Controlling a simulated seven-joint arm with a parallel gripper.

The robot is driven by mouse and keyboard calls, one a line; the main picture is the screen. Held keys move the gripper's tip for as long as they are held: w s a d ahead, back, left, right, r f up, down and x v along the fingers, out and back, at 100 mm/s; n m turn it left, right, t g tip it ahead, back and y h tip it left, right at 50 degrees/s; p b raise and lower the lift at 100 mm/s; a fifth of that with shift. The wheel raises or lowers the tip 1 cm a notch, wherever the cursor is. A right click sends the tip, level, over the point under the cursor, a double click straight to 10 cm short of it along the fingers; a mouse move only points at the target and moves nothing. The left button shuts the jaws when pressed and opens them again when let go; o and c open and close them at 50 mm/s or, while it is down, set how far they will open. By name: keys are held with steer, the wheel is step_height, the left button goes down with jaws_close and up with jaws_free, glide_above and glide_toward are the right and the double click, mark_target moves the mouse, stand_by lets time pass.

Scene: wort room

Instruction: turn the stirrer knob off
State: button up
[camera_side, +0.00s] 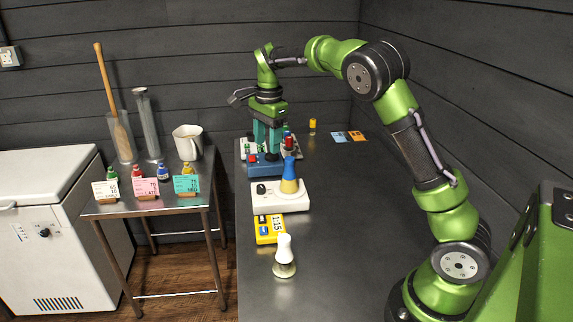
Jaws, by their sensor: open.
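The stirrer (296,204) is a low white box on the bench, near its left edge. Its small black stirrer knob (261,188) is on the left of the box; its exact setting is too small to read. A flask (289,186), yellow below with a blue top, stands on the stirrer. My gripper (266,148) points down with teal fingers, behind the stirrer and over a blue box with a red button (252,158). It is open and apart from the knob. Whether its fingertips touch the blue box cannot be told.
A yellow timer (269,230) and a white-topped bottle (284,258) stand in front of the stirrer. Small items (289,142) crowd around my gripper. The bench (345,240) is clear to the right. A side table (150,207) with a jug and cylinders stands left.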

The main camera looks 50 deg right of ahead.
mark_target(261, 186)
steer(key=w+f+m, duration=0.1)
steer(key=f+m, duration=0.1)
steer(key=f, duration=0.3)
steer(key=f+m, duration=0.2)
steer(key=f, duration=0.2)
steer(key=w+f+m, duration=0.1)
steer(key=f+m, duration=0.1)
steer(key=f, duration=0.3)
steer(key=shift+w+a+f+m+g, duration=0.3)
steer(key=shift+w+f+m, duration=0.05)
steer(key=shift+m, duration=0.05)
jaws_close()
